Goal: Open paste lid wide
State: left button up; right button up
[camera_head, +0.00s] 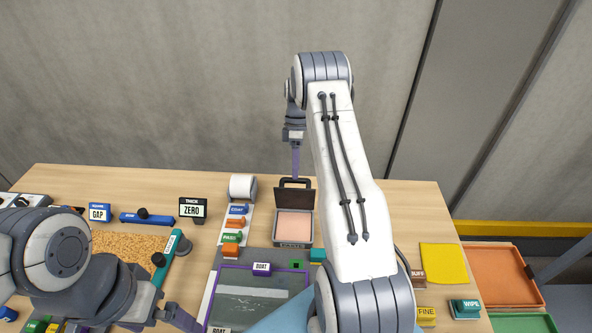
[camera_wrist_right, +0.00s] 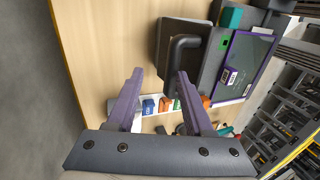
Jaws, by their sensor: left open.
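The paste box (camera_head: 294,242) stands at the table's middle, with pinkish paste (camera_head: 293,223) showing inside. Its dark lid (camera_head: 294,198) is raised at the back edge, roughly upright; its exact angle is hard to tell. A black loop handle (camera_head: 296,181) is on the lid's far side; it also shows in the right wrist view (camera_wrist_right: 176,52). My right gripper (camera_head: 296,174) points down just above the handle. In the right wrist view its purple fingers (camera_wrist_right: 160,73) are apart and empty, with the handle near one fingertip. My left gripper (camera_head: 170,312) is open at the lower left.
A white roll (camera_head: 242,186) and a strip of coloured labelled blocks (camera_head: 235,225) stand left of the box. A dark purple-edged board (camera_head: 250,295) lies in front. A ZERO block (camera_head: 193,208) stands further left. A yellow pad (camera_head: 444,264) and orange tray (camera_head: 497,274) are at the right.

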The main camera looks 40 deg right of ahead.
pick_arm(q)
notch_tip(320, 180, up, 6)
jog(key=p, duration=0.4)
jog(key=shift+f+p, duration=0.15)
jog(key=shift+p, duration=0.2)
pick_arm(e)
jog(key=v, duration=0.8)
jog(key=shift+r, duration=0.15)
